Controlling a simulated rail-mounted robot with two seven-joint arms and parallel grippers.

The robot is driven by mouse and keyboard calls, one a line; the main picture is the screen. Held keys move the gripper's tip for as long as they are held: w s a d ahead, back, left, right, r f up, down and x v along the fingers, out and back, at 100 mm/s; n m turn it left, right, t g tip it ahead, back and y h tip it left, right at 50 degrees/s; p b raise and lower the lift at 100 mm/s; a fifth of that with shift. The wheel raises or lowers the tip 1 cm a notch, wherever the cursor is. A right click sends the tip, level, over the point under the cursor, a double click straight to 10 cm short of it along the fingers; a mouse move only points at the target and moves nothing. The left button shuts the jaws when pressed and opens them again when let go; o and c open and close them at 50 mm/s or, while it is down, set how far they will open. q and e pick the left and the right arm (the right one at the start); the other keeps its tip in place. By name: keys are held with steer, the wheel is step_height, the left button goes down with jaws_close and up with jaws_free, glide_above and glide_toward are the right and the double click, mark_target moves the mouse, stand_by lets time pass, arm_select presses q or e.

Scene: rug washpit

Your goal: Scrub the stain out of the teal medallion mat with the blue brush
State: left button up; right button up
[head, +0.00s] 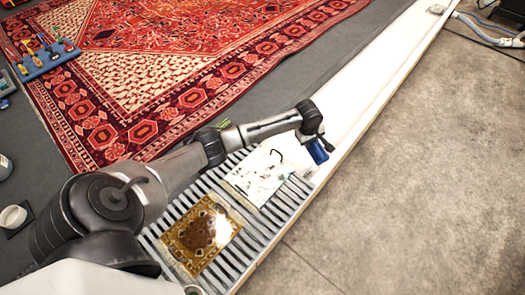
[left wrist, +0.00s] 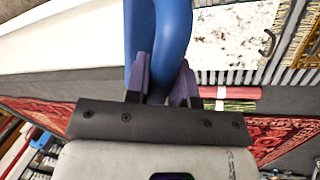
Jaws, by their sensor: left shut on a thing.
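My left gripper (head: 315,138) is shut on the blue brush (head: 318,152), over the pale edge beside the slatted rack, just right of the white mat. In the left wrist view the blue brush (left wrist: 158,40) stands between the fingers of my left gripper (left wrist: 163,82); its bristles are hidden, and I cannot tell if it touches anything. I make out no teal mat. On the rack lie a white mat (head: 250,180) with dark marks and a brown-gold patterned mat (head: 203,233). The white mat also shows in the left wrist view (left wrist: 230,35). My right gripper is out of view.
The slatted rack (head: 292,197) borders a long white ledge (head: 375,75). A large red rug (head: 170,60) lies beyond. A blue holder with tools (head: 45,62) stands far left. Bare concrete floor (head: 420,180) is clear on the right. A hose (head: 490,35) lies top right.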

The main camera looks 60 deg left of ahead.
arm_select(q)
steer(key=s+a+f+n+b, duration=0.2)
steer(key=s+a+f+b, duration=0.2)
steer(key=f, duration=0.5)
steer(key=s+a+f+n+t+y+b, duration=0.1)
steer(key=s+a+f+n+b, duration=0.2)
steer(key=s+a+f+b, duration=0.2)
steer(key=s+a+f, duration=0.3)
steer(key=a+f, duration=0.2)
steer(key=a, duration=0.1)
steer(key=shift+f+y, duration=0.2)
steer(key=shift+y, duration=0.1)
steer(key=shift+r, duration=0.1)
